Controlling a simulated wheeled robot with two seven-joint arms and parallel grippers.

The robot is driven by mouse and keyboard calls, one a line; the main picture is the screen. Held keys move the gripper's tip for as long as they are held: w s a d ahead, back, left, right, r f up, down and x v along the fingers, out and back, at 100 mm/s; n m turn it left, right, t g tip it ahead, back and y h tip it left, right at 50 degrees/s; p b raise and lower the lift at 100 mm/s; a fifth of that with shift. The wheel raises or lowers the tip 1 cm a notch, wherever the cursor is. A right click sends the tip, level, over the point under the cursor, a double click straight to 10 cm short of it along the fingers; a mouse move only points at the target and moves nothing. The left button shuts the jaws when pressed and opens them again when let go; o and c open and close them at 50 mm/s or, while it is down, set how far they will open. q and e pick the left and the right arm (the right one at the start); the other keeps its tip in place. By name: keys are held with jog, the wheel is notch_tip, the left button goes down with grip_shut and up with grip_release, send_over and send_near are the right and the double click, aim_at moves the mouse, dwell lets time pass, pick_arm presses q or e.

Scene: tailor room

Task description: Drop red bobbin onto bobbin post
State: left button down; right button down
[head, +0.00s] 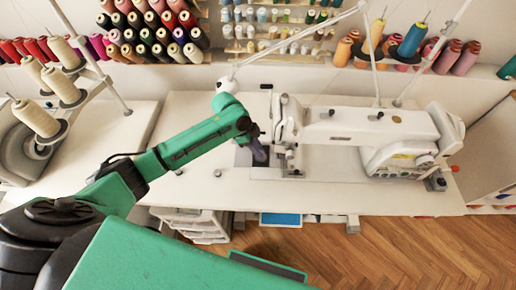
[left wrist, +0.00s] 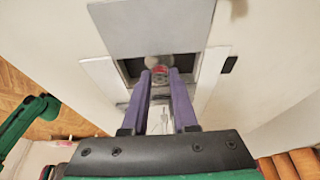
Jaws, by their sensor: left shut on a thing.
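The red bobbin (left wrist: 159,70) shows small between the purple fingertips of my left gripper (left wrist: 160,77) in the left wrist view. The gripper is shut on it, over the dark opening (left wrist: 190,66) in the machine's bed. In the head view my left gripper (head: 260,155) points down at the bed, just left of the needle area of the white sewing machine (head: 350,130). The bobbin is hidden there. I cannot make out the bobbin post; a pale round part (left wrist: 158,61) shows just beyond the bobbin. My right gripper is not in view.
The white sewing table (head: 400,200) has clear room at its front and left. A grey metal plate (left wrist: 150,25) lies beside the opening. Thread spools (head: 150,30) fill racks at the back, with large cream cones (head: 36,118) at left. White drawers (head: 200,225) stand below.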

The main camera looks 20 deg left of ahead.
pick_arm(q)
jog(key=shift+f, duration=0.55)
dwell(0.4)
jog(key=c, duration=0.6)
grip_release()
jog(key=shift+r, duration=0.1)
jog(key=v, duration=1.4)
jog(key=shift+a+b, duration=0.2)
jog(key=shift+b, duration=0.15)
jog(key=shift+s+r, duration=0.1)
jog(key=shift+r, duration=0.05)
